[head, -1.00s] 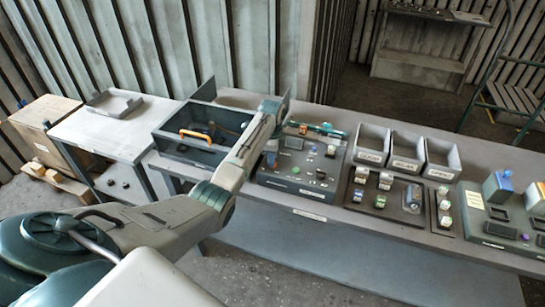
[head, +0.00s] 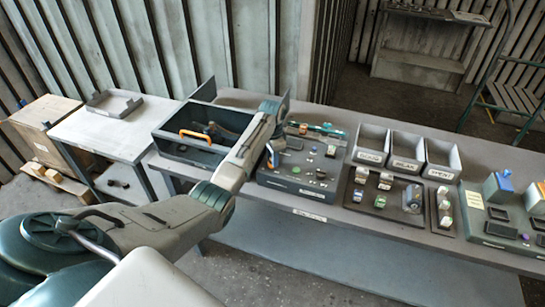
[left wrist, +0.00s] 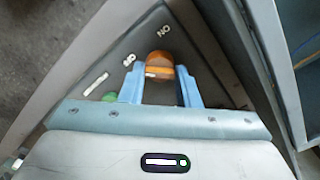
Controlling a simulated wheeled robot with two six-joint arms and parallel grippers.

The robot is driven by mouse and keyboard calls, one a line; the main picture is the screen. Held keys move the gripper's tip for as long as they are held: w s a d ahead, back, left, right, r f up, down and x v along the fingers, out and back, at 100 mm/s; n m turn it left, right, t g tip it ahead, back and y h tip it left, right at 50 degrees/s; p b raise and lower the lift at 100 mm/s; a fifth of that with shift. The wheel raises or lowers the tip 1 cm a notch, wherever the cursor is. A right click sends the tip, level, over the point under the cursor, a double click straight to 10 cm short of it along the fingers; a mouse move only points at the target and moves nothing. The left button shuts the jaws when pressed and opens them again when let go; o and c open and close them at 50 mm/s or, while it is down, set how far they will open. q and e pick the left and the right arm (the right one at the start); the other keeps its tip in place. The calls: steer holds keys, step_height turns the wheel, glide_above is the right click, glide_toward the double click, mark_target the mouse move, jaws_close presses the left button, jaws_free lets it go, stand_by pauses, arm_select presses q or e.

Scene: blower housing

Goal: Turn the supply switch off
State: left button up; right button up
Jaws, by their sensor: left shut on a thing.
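My left gripper (head: 272,158) is over the left part of a grey control panel (head: 300,187) on the bench. In the left wrist view my left gripper (left wrist: 159,72) has its two blue fingers on either side of an orange rounded knob (left wrist: 158,60), shut on it. The knob bears a short white mark. A green round part (left wrist: 110,97) shows partly behind the left finger. In the head view the knob is hidden by the gripper. My right gripper is not in view.
Three grey bins (head: 407,150) stand at the back right. A dark tray (head: 400,207) with small parts lies right of the panel. Another panel (head: 500,225) is at the far right.

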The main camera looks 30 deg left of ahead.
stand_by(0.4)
arm_select(q)
steer(key=o, duration=1)
steer(key=shift+c, duration=0.2)
step_height(320, 180, up, 8)
steer(key=b, duration=0.3)
steer(key=shift+f, duration=0.2)
steer(key=shift+r, duration=1.65)
steer(key=shift+f, duration=0.1)
